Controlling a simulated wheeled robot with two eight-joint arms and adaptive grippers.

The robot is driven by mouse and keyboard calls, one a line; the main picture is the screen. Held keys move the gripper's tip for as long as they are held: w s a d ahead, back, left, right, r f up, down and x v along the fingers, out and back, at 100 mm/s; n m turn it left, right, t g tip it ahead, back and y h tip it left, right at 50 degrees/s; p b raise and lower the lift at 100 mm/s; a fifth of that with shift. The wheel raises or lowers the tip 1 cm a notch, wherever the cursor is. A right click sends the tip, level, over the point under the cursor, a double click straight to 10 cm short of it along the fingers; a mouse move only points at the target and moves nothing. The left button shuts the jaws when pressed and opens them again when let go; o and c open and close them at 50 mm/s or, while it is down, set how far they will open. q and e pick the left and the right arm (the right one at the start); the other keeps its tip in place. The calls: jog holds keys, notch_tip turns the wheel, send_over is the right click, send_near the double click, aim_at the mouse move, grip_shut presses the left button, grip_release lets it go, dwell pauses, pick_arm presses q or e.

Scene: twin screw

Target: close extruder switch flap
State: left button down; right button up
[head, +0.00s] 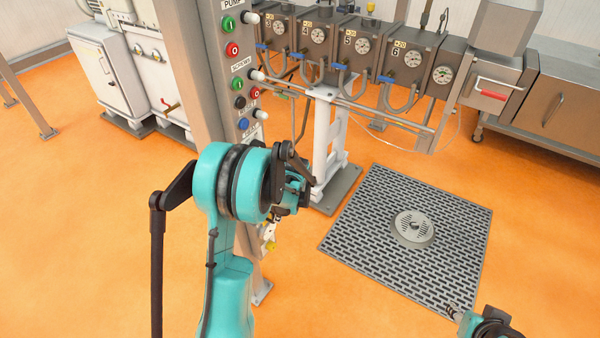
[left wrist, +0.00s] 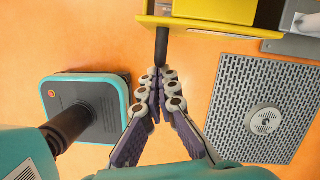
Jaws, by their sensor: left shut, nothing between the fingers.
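My left gripper (head: 298,192) is in front of the control column in the head view, partly hidden by its own wrist. In the left wrist view its fingertips (left wrist: 158,76) are together and empty. They lie just below a black rod (left wrist: 161,46) that hangs from a yellow-edged part (left wrist: 205,27) with a grey block in it. I cannot tell if the fingertips touch the rod, or whether this yellow part is the switch flap. In the head view the flap cannot be made out behind my arm. My right gripper (head: 470,318) shows only partly at the bottom right; its state is unclear.
The column (head: 190,75) carries several coloured buttons above my left wrist. A white stand (head: 325,140) and the extruder barrel with gauges (head: 360,45) are behind. A floor grate (head: 370,235) lies to the right.

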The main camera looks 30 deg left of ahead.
pick_arm(q)
jog(key=s+d+r+n+t+h+p, duration=0.1)
jog(key=s+d+r+n+t+p, duration=0.15)
jog(key=d+r, duration=0.55)
jog(key=s+d+r+n+t+p, duration=0.1)
jog(key=s+d+r+n, duration=0.25)
jog(key=r, duration=0.75)
jog(key=s+d+r+n+t+h, duration=0.1)
jog(key=s+d+r+n+t, duration=0.2)
jog(key=s+d+n, duration=0.5)
jog(key=shift+s+r+n+t+h, duration=0.2)
jog(key=shift+s+n+t+h, duration=0.2)
jog(key=shift+s+n+t, duration=0.35)
